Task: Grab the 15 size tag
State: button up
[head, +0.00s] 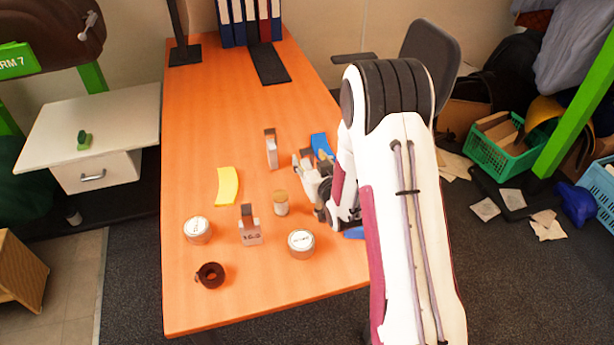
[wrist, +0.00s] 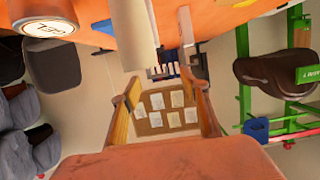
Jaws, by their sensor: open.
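No number 15 is readable in either view, so I cannot tell which piece is the 15 size tag. One upright grey piece with a dark top and small unreadable print (head: 250,238) stands at the front middle of the table. A similar grey piece (head: 271,150) stands further back. My gripper (head: 303,168) is open at the right side of the table, low, right of the further grey piece and apart from it. A short beige jar (head: 281,205) stands left of and in front of my gripper.
Two round tins (head: 198,230) (head: 301,244), a yellow block (head: 227,186), a brown ring (head: 210,275) and a blue object (head: 321,146) are on the orange table (head: 215,110). Binders (head: 250,22) stand at the back.

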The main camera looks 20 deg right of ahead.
aim_at(307, 151)
jog(key=shift+d+x, duration=0.2)
jog(key=shift+x, duration=2.2)
grip_shut()
